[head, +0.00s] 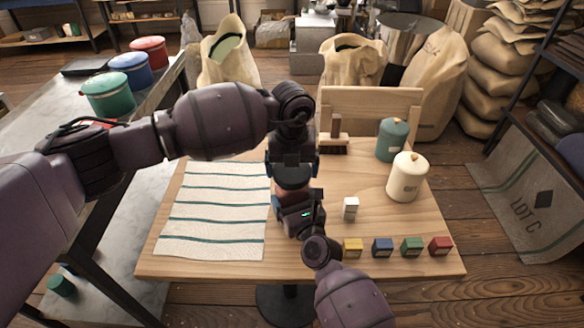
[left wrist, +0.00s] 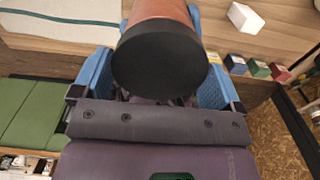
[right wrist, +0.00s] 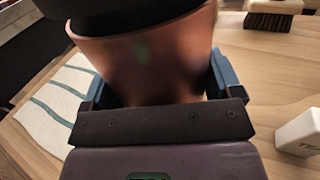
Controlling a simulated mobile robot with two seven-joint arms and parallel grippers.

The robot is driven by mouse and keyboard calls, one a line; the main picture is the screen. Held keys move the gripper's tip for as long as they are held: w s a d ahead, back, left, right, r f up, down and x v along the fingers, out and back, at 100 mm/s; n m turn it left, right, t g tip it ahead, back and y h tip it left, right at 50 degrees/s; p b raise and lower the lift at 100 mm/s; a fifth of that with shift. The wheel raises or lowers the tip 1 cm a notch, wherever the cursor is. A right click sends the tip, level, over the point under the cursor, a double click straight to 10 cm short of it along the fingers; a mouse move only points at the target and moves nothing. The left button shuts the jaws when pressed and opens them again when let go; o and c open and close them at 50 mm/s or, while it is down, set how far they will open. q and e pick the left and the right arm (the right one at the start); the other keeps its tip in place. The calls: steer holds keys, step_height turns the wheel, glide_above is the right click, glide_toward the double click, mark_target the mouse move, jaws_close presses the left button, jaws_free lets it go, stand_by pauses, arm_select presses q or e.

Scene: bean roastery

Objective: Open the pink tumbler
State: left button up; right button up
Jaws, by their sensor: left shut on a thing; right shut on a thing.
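The pink tumbler (head: 291,184) stands mid-table, mostly hidden by my arms in the head view. Its coppery-pink body fills much of the right wrist view (right wrist: 150,65), and its black lid shows large in the left wrist view (left wrist: 160,60). My left gripper (head: 292,166) comes down from above, its blue fingers on both sides of the lid. My right gripper (head: 288,204) comes in low from the front and is shut around the body. The lid appears to sit on the body; the seam between them is not clear.
A striped cloth (head: 213,210) lies left of the tumbler. To the right are a white block (head: 351,208), a cream canister (head: 407,178), a teal canister (head: 392,141) and several small coloured boxes (head: 382,247) near the front edge. A brush (head: 334,142) stands behind.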

mark_target(292, 170)
arm_select(q)
steer(key=shift+r, duration=2)
arm_select(e)
steer(key=o, duration=1.5)
steer(key=shift+o, duration=0.2)
steer(key=shift+s, duration=0.1)
